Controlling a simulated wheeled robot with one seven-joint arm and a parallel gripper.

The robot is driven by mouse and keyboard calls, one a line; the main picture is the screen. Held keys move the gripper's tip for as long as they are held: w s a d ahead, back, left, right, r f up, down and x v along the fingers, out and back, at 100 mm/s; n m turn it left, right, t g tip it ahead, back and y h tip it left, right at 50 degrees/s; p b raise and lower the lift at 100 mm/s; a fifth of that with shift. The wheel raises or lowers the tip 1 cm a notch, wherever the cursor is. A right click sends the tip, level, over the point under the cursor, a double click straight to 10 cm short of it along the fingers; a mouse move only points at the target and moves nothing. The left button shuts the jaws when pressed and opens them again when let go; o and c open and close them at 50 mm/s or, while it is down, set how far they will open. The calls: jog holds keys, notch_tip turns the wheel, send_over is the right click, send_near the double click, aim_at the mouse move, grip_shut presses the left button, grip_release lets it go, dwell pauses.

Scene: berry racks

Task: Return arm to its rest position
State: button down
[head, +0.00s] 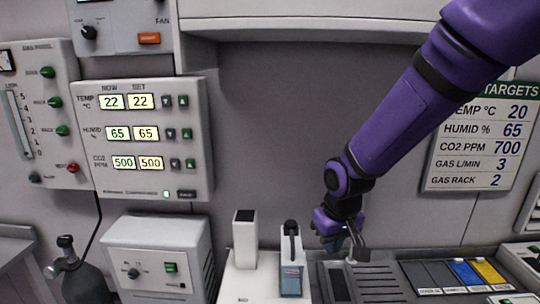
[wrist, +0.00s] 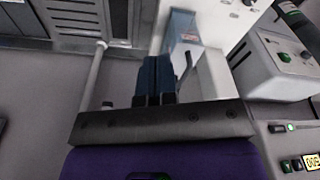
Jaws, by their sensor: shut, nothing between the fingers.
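My purple arm reaches down from the upper right in the head view. My gripper (head: 333,245) hangs at its end, pointing down, above the bench near the dark tray. In the wrist view my gripper's two dark fingers (wrist: 157,78) are together with nothing between them. A white device with a blue-grey front and dark top (head: 291,268) stands just left of the gripper, apart from it in the head view. Part of my gripper's far side is hidden.
A white upright block (head: 244,240) stands left of the device. A dark slotted tray (head: 375,280) and blue and yellow cards (head: 466,273) lie to the right. A control panel (head: 150,138) and a targets sign (head: 480,140) are on the wall. A grey box (head: 160,260) and dark bottle (head: 85,280) stand left.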

jog(key=s+d+r+m+t, duration=0.2)
jog(key=s+d+r, duration=0.4)
jog(key=d+r, duration=0.55)
jog(key=s+d+r+m+t, duration=0.1)
jog(key=s+d+r, duration=0.1)
jog(key=s+r, duration=0.2)
jog(key=s+d+r+m, duration=0.1)
jog(key=s+d+r, duration=0.2)
jog(key=s, duration=0.6)
jog(key=shift+d+r+t+h, duration=0.15)
jog(key=shift+r+t+h, duration=0.2)
jog(key=shift+r, duration=0.35)
